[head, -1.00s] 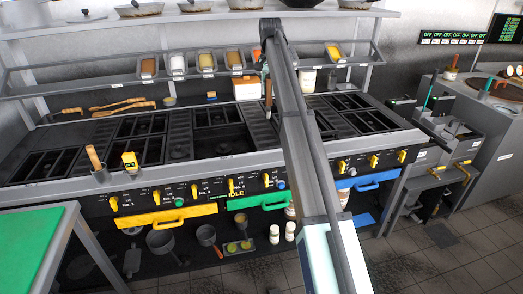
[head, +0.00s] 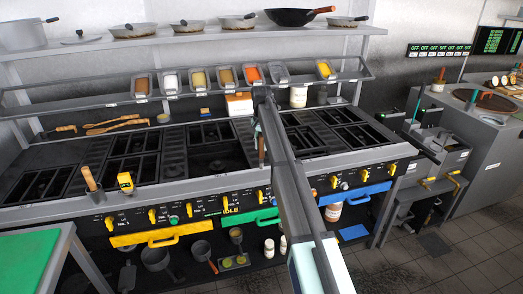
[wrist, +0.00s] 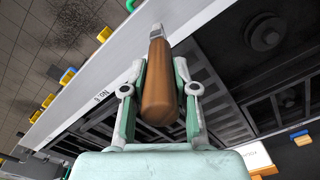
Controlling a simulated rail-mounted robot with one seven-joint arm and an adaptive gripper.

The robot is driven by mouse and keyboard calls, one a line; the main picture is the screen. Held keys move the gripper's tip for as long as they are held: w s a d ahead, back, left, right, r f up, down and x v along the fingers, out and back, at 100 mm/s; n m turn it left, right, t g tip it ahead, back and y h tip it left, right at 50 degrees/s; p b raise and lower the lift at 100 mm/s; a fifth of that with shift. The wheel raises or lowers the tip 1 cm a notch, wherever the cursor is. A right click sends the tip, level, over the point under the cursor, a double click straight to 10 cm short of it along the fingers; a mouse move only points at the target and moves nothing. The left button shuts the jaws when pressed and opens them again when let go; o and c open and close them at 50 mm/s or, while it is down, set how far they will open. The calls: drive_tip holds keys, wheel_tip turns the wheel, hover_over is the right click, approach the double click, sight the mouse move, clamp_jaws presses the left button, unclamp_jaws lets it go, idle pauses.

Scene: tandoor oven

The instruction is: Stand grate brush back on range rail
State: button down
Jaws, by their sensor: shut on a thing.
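My gripper (wrist: 160,72) is shut on the brown wooden handle of the grate brush (wrist: 157,88), one finger on each side. A pale metal part shows beyond the handle; the bristles are hidden. In the head view the brush handle (head: 262,150) hangs roughly upright beside my arm, over the front part of the range. My gripper (head: 258,132) is mostly hidden there by the arm. The range's pale front rail (head: 200,183) runs below and in front of it; it shows in the wrist view as a slanting strip (wrist: 80,105). I cannot tell whether brush and rail touch.
Another wooden-handled tool (head: 90,179) and a yellow device (head: 126,182) stand at the front rail's left. A spice shelf (head: 210,92) and a pan shelf (head: 180,36) are behind. A green-topped table (head: 25,262) is at front left. The grates (head: 210,150) look clear.

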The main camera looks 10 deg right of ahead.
sight(262, 150)
drive_tip(key=shift+f+p, duration=0.35)
drive_tip(key=shift+f, duration=1.45)
drive_tip(key=c, duration=0.9)
unclamp_jaws()
wheel_tip(262, 150, up, 12)
drive_tip(key=b, duration=0.3)
